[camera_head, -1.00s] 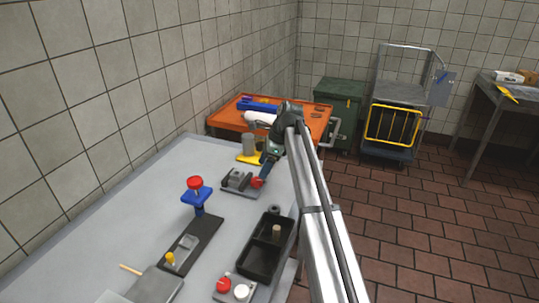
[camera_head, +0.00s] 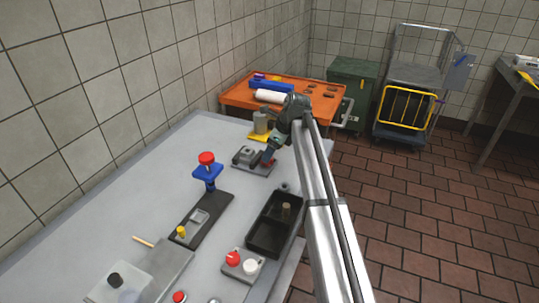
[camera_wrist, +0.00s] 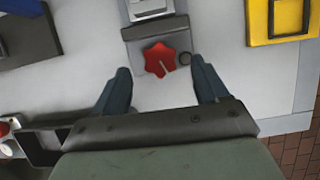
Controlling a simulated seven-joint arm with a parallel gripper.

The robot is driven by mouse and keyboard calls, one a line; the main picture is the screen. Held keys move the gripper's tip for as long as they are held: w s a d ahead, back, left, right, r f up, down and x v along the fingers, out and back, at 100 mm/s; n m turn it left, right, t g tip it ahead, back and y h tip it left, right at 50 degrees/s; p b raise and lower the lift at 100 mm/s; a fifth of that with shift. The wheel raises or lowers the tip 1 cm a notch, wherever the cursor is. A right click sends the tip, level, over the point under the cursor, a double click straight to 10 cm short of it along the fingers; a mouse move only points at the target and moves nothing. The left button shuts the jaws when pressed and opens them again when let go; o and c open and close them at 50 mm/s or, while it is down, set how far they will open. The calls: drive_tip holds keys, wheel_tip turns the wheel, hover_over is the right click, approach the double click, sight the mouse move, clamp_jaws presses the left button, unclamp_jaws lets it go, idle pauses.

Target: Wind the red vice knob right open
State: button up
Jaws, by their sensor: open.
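The vice (camera_head: 250,158) is a small grey block on a dark base on the grey table. Its red knob (camera_wrist: 160,60) is star-shaped with a pale line on it, and sits at the near end of the vice in the wrist view. In the head view my gripper (camera_head: 268,156) is at the knob end of the vice and mostly hides the knob. In the wrist view my gripper (camera_wrist: 163,88) is open. Its two dark blue fingers stand apart, left and right of the knob and slightly nearer. No contact with the knob shows.
A yellow fixture (camera_head: 258,137) with a grey cylinder stands just behind the vice. A red-topped blue press (camera_head: 207,172), a black tray (camera_head: 262,236) and a button box (camera_head: 243,265) stand nearer on the table. An orange cart (camera_head: 320,108) stands beyond the table.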

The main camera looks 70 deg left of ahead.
drive_tip(key=v, duration=1.1)
drive_tip(key=w+d+f, duration=0.9)
drive_tip(key=w+f, duration=0.1)
drive_tip(key=f, duration=0.2)
drive_tip(key=w+d+f+n+h, duration=0.1)
drive_tip(key=w+d+f, duration=0.9)
drive_tip(key=f, duration=0.3)
drive_tip(key=shift+f+n+t+h, duration=0.3)
drive_tip(key=shift+f+t, duration=0.05)
drive_tip(key=shift+t, duration=0.05)
